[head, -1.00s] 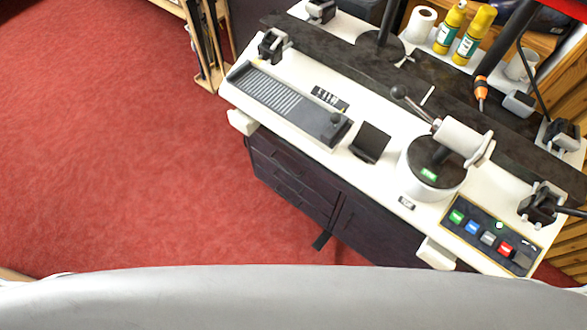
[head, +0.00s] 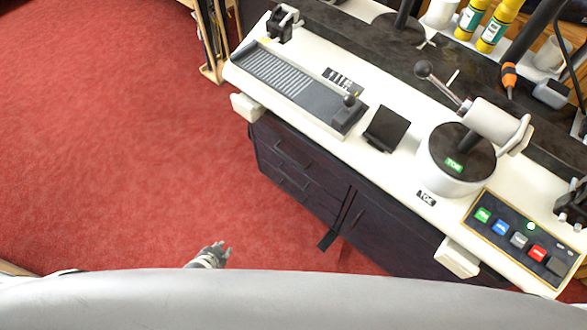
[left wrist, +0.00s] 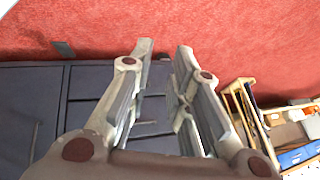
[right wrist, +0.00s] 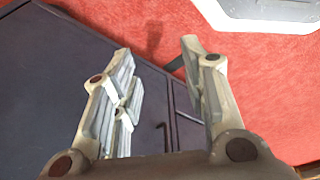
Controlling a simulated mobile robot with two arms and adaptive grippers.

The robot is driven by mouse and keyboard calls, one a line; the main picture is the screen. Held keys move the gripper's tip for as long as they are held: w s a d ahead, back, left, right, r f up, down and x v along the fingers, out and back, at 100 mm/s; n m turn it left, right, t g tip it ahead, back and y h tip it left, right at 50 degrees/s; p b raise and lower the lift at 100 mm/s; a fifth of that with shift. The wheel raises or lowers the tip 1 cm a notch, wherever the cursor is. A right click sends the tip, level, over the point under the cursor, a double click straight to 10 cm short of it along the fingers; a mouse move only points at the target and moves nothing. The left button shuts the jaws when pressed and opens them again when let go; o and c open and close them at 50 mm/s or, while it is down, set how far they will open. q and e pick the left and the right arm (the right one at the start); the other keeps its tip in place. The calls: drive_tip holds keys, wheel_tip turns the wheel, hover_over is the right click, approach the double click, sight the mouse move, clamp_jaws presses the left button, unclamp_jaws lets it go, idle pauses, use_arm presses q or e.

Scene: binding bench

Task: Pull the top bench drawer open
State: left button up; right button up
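The top bench drawer (head: 275,138) is the uppermost dark front at the left of the cabinet under the white bench; it looks shut, flush with the drawers below. Dark bar handles show on the fronts. My left gripper (head: 213,253) is over the red floor in front of the drawers, apart from them. In the left wrist view the left gripper (left wrist: 162,48) is open and empty, with drawer fronts (left wrist: 88,82) behind its fingers. My right gripper (right wrist: 157,50) is open and empty in the right wrist view, facing the cabinet; the head view does not show it.
A cabinet door (head: 385,225) adjoins the drawers on the right. The white bench top (head: 395,170) overhangs them and carries a round press (head: 450,170) and a button panel (head: 520,245). Red floor (head: 110,150) left of the cabinet is clear.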

use_arm(q)
drive_tip(key=w+d+m+t+h+b, duration=0.15)
drive_tip(key=w+m+t+b, duration=0.35)
drive_tip(key=w, duration=0.7)
use_arm(e)
drive_tip(key=w+a+r+t+b, duration=0.2)
drive_tip(key=w+b, duration=0.6)
drive_tip(key=w, duration=0.3)
use_arm(q)
drive_tip(key=m+t+h+b, duration=0.1)
drive_tip(key=m+h+b, duration=0.7)
drive_tip(key=m+b, duration=0.5)
approach(293, 160)
use_arm(e)
wheel_tip(293, 160, up, 8)
drive_tip(key=t, duration=0.2)
use_arm(q)
drive_tip(key=shift+y, duration=0.25)
drive_tip(key=shift+b+x, duration=1)
drive_tip(key=shift+x, duration=4.1)
use_arm(e)
drive_tip(key=w+a+r+t+y, duration=0.2)
drive_tip(key=w+a+r+t, duration=0.1)
drive_tip(key=w+r+t, duration=0.3)
drive_tip(key=shift+w+a+r+t+y, duration=0.35)
drive_tip(key=shift+w+r, duration=0.8)
drive_tip(key=shift+w, duration=1.1)
